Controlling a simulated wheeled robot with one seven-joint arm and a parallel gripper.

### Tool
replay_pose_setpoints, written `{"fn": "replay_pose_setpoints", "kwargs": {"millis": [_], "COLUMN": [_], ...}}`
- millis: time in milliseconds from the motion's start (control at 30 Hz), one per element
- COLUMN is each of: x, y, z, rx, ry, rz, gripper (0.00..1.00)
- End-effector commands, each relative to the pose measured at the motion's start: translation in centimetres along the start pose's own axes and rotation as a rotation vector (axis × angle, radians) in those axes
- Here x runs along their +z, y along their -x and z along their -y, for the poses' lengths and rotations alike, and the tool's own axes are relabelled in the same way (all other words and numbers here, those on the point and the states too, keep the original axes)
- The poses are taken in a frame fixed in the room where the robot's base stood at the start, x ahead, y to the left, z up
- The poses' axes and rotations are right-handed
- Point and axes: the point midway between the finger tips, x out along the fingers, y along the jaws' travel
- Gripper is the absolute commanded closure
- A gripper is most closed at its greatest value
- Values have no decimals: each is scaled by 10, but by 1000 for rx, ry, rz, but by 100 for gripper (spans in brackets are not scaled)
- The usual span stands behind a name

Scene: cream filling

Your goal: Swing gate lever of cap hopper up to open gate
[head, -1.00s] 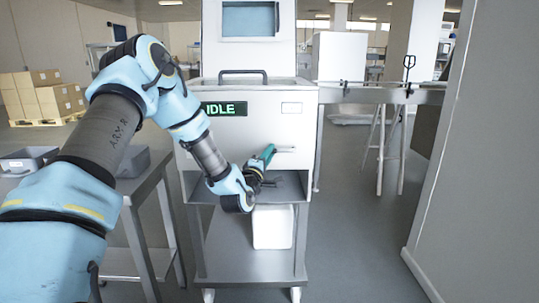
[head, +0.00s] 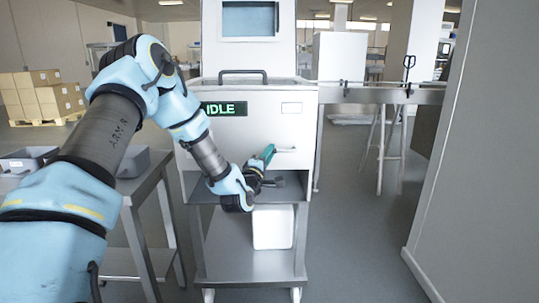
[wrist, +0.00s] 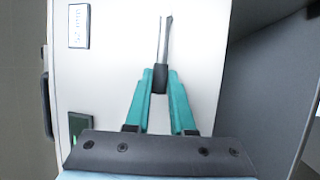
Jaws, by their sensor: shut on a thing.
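The cap hopper (head: 257,130) is a white machine with a green IDLE display (head: 220,109) on its front. Its gate lever (head: 285,150) is a thin metal rod with a dark grip, standing out from the right part of the front panel. In the wrist view the gate lever (wrist: 163,45) runs from the white panel down to its dark grip. My gripper (head: 268,153) is at the lever. In the wrist view the two teal fingers of my gripper (wrist: 161,82) close on the dark grip. In the head view the grip is hidden by the fingers.
Below the front panel is an open grey shelf bay (head: 290,188), and a white bin (head: 273,227) stands under it. A steel table (head: 150,180) with grey trays is at left. A grey wall panel (head: 480,160) rises at right. The floor between is clear.

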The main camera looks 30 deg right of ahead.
Motion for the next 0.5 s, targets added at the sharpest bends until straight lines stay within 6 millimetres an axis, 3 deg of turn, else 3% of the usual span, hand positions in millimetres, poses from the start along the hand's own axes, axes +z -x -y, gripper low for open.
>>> {"fn": "replay_pose_setpoints", "kwargs": {"millis": [267, 500], "x": [-1, 0], "y": [-1, -5], "z": [-7, -23], "rx": [-28, -90], "ry": [-66, -222], "rz": [14, 48], "gripper": [100, 100]}}
